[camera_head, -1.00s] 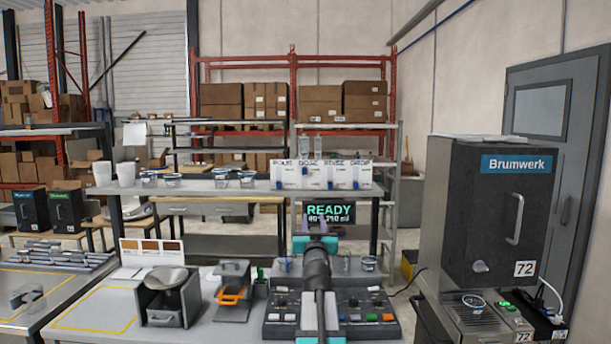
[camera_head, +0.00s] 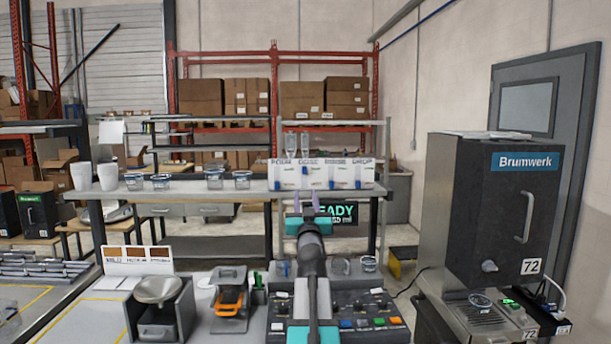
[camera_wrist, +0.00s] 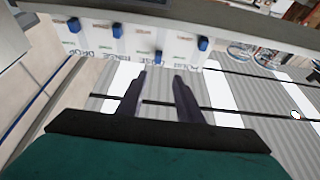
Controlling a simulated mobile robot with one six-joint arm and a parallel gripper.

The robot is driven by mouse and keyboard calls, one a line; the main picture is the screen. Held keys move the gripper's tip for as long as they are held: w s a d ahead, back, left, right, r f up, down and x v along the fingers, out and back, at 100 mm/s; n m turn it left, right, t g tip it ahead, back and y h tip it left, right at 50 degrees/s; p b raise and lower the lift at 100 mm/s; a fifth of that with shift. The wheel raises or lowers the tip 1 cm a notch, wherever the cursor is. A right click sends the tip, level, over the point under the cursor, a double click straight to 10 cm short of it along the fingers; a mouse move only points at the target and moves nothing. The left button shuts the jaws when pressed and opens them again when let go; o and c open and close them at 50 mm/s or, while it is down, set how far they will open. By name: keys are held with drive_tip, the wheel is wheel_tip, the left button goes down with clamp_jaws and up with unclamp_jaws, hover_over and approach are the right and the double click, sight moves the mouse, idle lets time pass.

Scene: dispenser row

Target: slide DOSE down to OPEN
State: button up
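A row of white dispenser panels (camera_head: 345,174), marked POUR, DOSE, a blurred third label and DROP, stands on the shelf. Each has a blue slider. The DOSE slider (camera_head: 305,170) sits higher than the other blue sliders. In the wrist view, which is upside down, the DOSE slider (camera_wrist: 158,57) appears lowest in the picture. My gripper (camera_head: 308,206) is below and in front of the panels. Its two dark fingers (camera_wrist: 160,95) are apart with nothing between them, and the sliders are beyond the fingertips. The OPEN mark is too small to read.
A READY display (camera_head: 338,212) hangs under the shelf, partly hidden by my gripper. A button console (camera_head: 355,320) lies below my arm. Several cups (camera_head: 161,182) stand left of the panels on the shelf. A Brumwerk machine (camera_head: 500,210) stands at the right.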

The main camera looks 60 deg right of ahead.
sight(305, 171)
drive_tip(key=shift+d, duration=0.25)
drive_tip(key=shift+p+x, duration=1.6)
drive_tip(key=shift+x, duration=5.15)
clamp_jaws()
